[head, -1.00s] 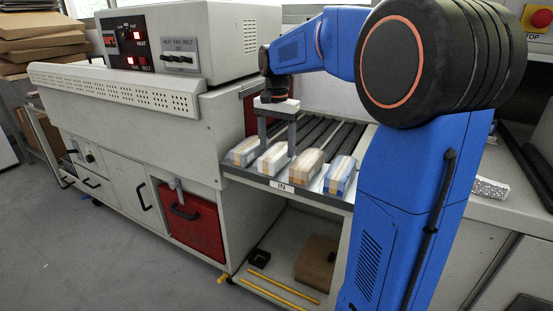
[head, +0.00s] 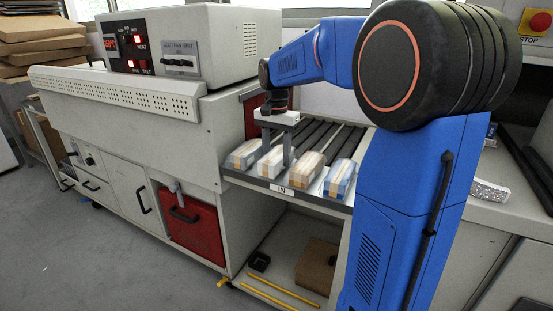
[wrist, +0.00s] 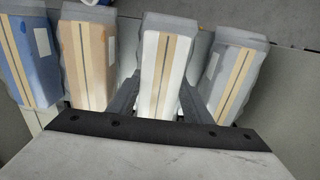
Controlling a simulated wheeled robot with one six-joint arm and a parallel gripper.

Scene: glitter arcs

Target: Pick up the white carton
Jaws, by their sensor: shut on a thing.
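The white carton (head: 272,163) with tan stripes sits in a row of wrapped cartons at the front of the roller conveyor. It also shows in the wrist view (wrist: 151,72). My gripper (head: 277,152) reaches down over it from above. In the wrist view its two fingers (wrist: 158,100) press on both sides of the white carton, shut on it. The carton still appears to rest on the conveyor, level with its neighbours. Its underside is hidden.
A grey carton (head: 244,154) stands close on the left, a tan carton (head: 309,167) and a blue carton (head: 341,178) on the right. The heater cabinet (head: 205,45) rises to the left. Gaps between cartons are narrow; the rollers (head: 318,138) behind are clear.

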